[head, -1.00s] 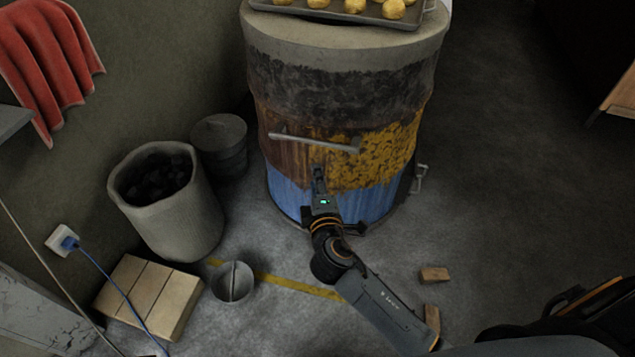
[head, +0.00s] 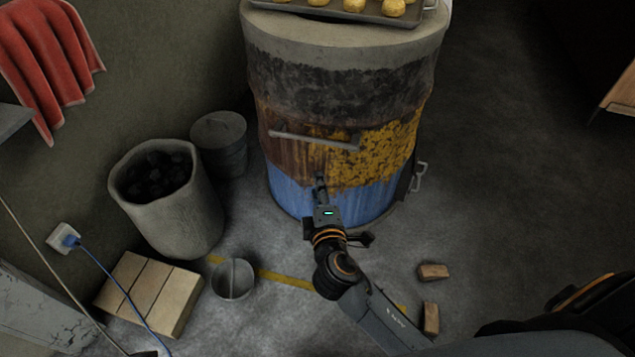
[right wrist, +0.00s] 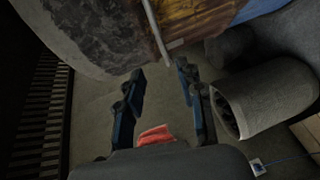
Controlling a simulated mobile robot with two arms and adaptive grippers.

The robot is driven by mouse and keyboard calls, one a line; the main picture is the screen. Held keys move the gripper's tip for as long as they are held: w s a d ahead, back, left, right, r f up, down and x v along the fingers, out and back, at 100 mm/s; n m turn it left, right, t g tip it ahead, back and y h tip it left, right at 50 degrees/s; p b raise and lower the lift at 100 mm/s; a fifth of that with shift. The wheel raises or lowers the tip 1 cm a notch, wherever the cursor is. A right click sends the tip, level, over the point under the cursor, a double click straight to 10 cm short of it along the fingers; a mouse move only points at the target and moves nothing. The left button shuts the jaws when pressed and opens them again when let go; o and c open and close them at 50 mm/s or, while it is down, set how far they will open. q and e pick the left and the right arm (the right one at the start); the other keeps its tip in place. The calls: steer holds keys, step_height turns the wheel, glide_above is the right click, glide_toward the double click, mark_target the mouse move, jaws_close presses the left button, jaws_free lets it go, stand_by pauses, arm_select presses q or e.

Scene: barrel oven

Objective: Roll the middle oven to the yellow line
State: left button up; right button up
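The oven is a barrel (head: 342,85) with dark grey, rusty-yellow and blue bands, standing upright beyond the yellow line. A straight metal handle bar (head: 305,139) crosses its front. The yellow line (head: 285,279) on the floor is partly covered by a metal bucket and my right arm. My right gripper (head: 319,180) is in front of the barrel's lower part, below the handle in the head view. In the right wrist view its fingers (right wrist: 160,72) are spread with nothing held between them; the handle bar (right wrist: 156,30) ends just beyond the fingertips. My left gripper is not in view.
A tray (head: 372,14) of dough balls sits on the barrel. Left of it are a coal bin (head: 182,214), a lidded can (head: 222,150), the bucket (head: 232,283) and stacked blocks (head: 150,295). Small bricks (head: 433,272) lie on the right. The far-right floor looks clear.

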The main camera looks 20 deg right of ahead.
steer(key=v, duration=1)
steer(key=shift+w+r, duration=0.1)
